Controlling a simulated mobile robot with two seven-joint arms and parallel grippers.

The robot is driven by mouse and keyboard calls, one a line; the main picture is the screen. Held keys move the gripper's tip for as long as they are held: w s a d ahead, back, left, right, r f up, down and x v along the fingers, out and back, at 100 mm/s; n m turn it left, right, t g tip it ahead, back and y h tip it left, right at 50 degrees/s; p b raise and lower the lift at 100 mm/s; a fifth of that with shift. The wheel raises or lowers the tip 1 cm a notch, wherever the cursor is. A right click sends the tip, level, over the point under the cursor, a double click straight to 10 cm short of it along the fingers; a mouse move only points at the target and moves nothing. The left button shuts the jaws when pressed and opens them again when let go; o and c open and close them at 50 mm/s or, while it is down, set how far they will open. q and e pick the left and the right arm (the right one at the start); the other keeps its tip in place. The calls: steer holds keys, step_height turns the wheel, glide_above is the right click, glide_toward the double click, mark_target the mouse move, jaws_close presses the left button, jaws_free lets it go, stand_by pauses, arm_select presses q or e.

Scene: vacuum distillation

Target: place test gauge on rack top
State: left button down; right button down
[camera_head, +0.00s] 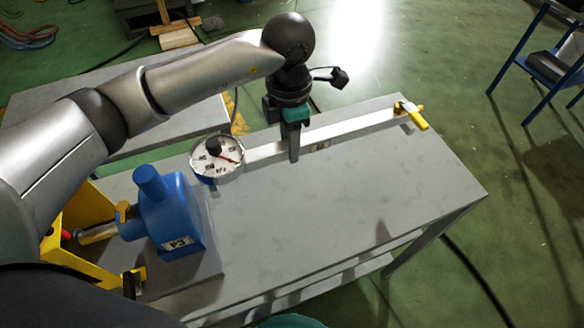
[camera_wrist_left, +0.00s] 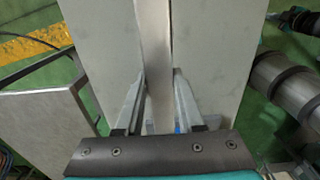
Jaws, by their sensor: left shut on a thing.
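The test gauge (camera_head: 217,158) is a round white dial with a dark knob and a red needle, at the left end of a long pale metal bar (camera_head: 350,127). The bar runs to a yellow-handled valve (camera_head: 413,115) at its right end. My left gripper (camera_head: 294,158) points down over the grey table and is shut on the bar, right of the dial. In the left wrist view the bar (camera_wrist_left: 154,40) passes between the two fingers (camera_wrist_left: 160,95); the dial is not seen there. I cannot tell whether the bar touches the tabletop. My right gripper is not in view.
A blue pump (camera_head: 175,220) marked P3 stands at the left end of the grey table (camera_head: 350,190), beside a yellow frame (camera_head: 75,225). The table's middle and right are clear. A second grey table (camera_head: 60,108) lies behind my arm. A blue stand (camera_head: 545,75) is at far right.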

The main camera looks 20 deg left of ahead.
arm_select(q)
step_height(320, 180, down, 8)
steer(key=shift+w+f+b, duration=0.1)
steer(key=shift+b, duration=0.5)
steer(key=shift+f, duration=0.1)
steer(key=c, duration=1)
jaws_free()
steer(key=shift+f, duration=0.15)
steer(key=o, duration=0.5)
steer(key=shift+r, duration=0.2)
step_height(320, 180, up, 12)
steer(key=shift+r+p, duration=0.1)
steer(key=shift+p, duration=0.8)
